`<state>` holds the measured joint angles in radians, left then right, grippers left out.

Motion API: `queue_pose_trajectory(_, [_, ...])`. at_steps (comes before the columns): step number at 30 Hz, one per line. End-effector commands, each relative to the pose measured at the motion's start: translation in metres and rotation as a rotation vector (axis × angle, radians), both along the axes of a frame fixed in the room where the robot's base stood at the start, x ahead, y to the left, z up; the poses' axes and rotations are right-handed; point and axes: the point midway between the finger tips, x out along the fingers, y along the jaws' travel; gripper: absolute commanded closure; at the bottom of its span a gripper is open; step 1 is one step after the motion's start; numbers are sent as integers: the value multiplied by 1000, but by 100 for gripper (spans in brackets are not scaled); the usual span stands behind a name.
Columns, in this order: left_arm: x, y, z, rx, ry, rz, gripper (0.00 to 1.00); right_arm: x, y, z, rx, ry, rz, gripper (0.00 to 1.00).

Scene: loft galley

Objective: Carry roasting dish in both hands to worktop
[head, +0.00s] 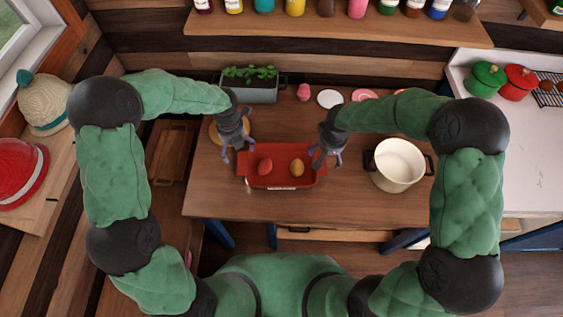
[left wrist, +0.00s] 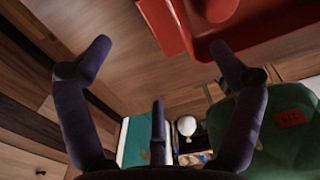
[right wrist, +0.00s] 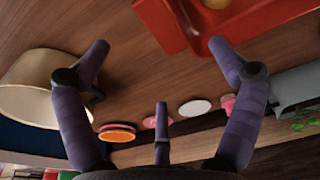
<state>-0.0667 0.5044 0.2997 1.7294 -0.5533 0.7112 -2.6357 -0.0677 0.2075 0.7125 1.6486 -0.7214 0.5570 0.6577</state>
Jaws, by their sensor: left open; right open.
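The red roasting dish (head: 285,181) sits on the wooden table with a red item (head: 264,166) and an orange-brown item (head: 296,168) in it. My left gripper (head: 232,157) is open and empty at the dish's left end. In the left wrist view the dish (left wrist: 168,28) shows above the fingers, apart from most of the jaw. My right gripper (head: 325,160) is open at the dish's right end. In the right wrist view the dish (right wrist: 160,22) lies above the spread fingers. I cannot tell whether any fingertip touches it. The worktop (head: 510,190) is white, at the right.
A cream pot (head: 398,165) stands just right of my right gripper. A grey planter (head: 250,90) and a white disc (head: 330,98) are behind the dish. Green (head: 487,79) and red (head: 519,79) pots and a rack stand at the worktop's back; its front is clear.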

Motion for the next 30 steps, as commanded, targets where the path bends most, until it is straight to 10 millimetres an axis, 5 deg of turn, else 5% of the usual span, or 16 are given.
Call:
queue_pose_trajectory(10, [-1,0,-13,0,2,2,8,1,0,-13,0,4,-1,7])
queue_pose_trajectory(30, [0,0,-104,0,1,3,8,15,0,-103,1,1,-1,7])
